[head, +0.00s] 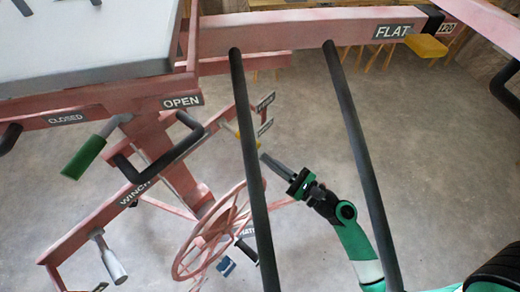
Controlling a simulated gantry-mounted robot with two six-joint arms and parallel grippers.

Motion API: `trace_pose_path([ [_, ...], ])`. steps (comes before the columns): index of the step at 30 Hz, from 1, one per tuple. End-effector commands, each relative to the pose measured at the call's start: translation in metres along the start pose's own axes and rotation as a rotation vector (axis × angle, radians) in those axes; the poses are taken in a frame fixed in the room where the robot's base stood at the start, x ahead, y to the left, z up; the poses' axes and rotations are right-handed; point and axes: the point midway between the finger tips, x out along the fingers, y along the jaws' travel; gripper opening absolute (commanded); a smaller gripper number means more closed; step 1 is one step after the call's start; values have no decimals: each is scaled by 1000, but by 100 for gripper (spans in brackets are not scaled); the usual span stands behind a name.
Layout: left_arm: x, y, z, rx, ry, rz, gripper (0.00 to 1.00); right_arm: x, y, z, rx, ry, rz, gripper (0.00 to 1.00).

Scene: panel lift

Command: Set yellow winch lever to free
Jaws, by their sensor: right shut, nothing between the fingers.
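The yellow winch lever (256,143) shows as a small yellow piece just below two small label plates on the pink frame, partly hidden behind a dark bar. The label plates (265,127) are too small and slanted to read. My right gripper (266,159) reaches in from the lower right between two dark bars. It is shut and empty, with its fingertips just below and right of the yellow lever in the picture. I cannot tell whether they touch. My left gripper is not in view.
Two long dark bars (352,140) slope down on either side of my right gripper. A pink handwheel (213,232), a green-handled lever (86,157) and a grey crank handle (112,262) are at left. A yellow block (427,46) sits near the FLAT label. Open floor lies right.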

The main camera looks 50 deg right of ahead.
Motion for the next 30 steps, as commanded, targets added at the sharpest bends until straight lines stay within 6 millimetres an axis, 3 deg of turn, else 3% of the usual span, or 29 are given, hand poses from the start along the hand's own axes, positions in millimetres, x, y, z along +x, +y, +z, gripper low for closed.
trace_pose_path([
  [3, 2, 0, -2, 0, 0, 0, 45, 26, 1, 2, 0, -3, 4, 0],
  [6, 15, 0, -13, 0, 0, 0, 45, 29, -1, 24, -1, -1, 2, 0],
  [9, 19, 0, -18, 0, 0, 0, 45, 31, -1, 34, 0, 0, 0, 0],
  [23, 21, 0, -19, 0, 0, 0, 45, 32, 0, 39, 0, 2, 0, 0],
  [30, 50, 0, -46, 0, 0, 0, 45, 36, -6, 56, 3, 51, 12, 0],
])
